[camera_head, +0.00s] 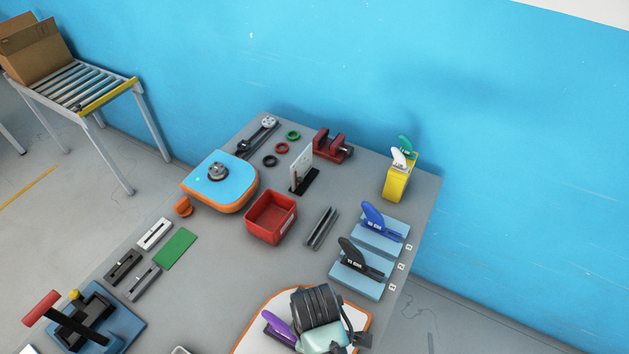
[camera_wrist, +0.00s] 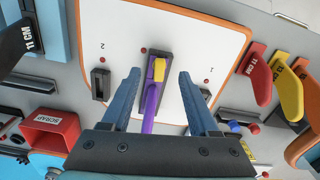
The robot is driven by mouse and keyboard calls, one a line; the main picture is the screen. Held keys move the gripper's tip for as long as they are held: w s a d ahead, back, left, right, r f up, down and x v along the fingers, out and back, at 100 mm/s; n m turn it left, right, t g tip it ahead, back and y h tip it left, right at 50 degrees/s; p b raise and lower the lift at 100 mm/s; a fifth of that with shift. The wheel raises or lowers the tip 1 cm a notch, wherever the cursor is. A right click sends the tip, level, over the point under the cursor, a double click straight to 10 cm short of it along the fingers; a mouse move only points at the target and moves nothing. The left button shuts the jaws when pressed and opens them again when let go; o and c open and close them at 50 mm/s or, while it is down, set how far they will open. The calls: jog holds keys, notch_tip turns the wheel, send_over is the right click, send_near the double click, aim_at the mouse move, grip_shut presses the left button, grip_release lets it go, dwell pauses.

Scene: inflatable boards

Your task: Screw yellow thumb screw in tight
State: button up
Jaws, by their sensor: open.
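A small yellow piece that looks like the thumb screw (camera_wrist: 159,69) sits at the far end of a purple fin (camera_wrist: 152,100) in the wrist view. The fin stands edge-on in a dark slot (camera_wrist: 166,56) in the middle of a white, orange-rimmed board (camera_wrist: 120,30). My gripper (camera_wrist: 159,74) is open, with one blue-grey finger on each side of the yellow piece and visible gaps to both. Whether the screw is seated cannot be told. In the head view, the purple fin (camera_head: 277,326) shows beside my wrist, which hides much of the board (camera_head: 256,322).
A yellow knob (camera_head: 74,294) is on the blue lever fixture (camera_head: 106,318) at lower left. Blue and black fins stand on pale blue blocks to the right. A red bin (camera_head: 270,217) and a blue-topped board (camera_head: 228,180) are farther back. Red and yellow fins (camera_wrist: 287,90) stand right in the wrist view.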

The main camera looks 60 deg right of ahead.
jog(key=shift+f, duration=2.1)
grip_shut()
jog(key=shift+c, duration=0.2)
grip_release()
jog(key=shift+r, duration=0.1)
notch_tip(320, 180, up, 13)
jog(key=b, duration=0.1)
